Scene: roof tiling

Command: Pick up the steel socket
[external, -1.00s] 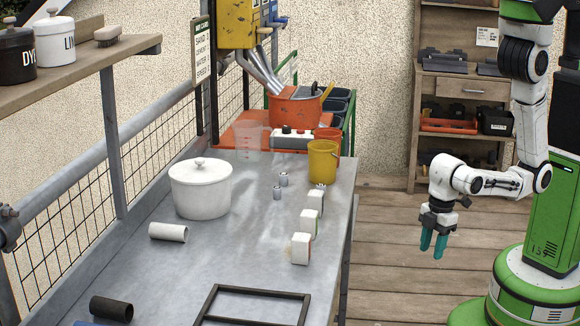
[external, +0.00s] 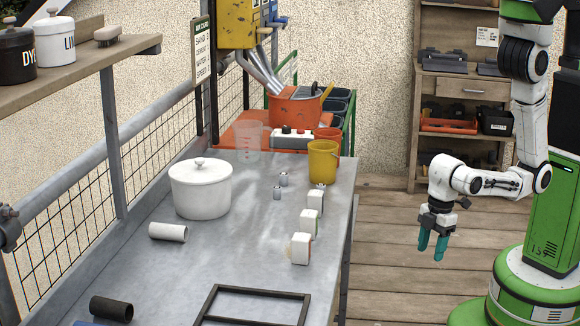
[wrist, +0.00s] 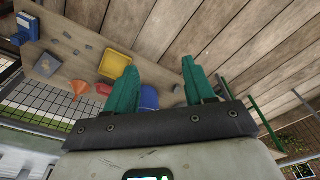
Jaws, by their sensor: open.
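Two small grey metal cylinders stand on the grey workbench (external: 240,245) between the white lidded pot and the yellow bucket. The nearer one (external: 277,193) and the farther one (external: 284,179) look alike; I cannot tell which is the steel socket. My gripper (external: 432,250) hangs to the right of the bench, over the wooden floor, well apart from both. Its teal fingers point down, open and empty. In the wrist view my gripper (wrist: 160,76) shows spread fingers with nothing between them. I cannot make out the socket in that view.
A white lidded pot (external: 200,190) stands left of the cylinders. A yellow bucket (external: 323,163) and several white blocks (external: 300,249) line the right side. A white tube (external: 168,232), a dark tube (external: 111,309) and a black frame (external: 253,290) lie nearer. Mid-bench is clear.

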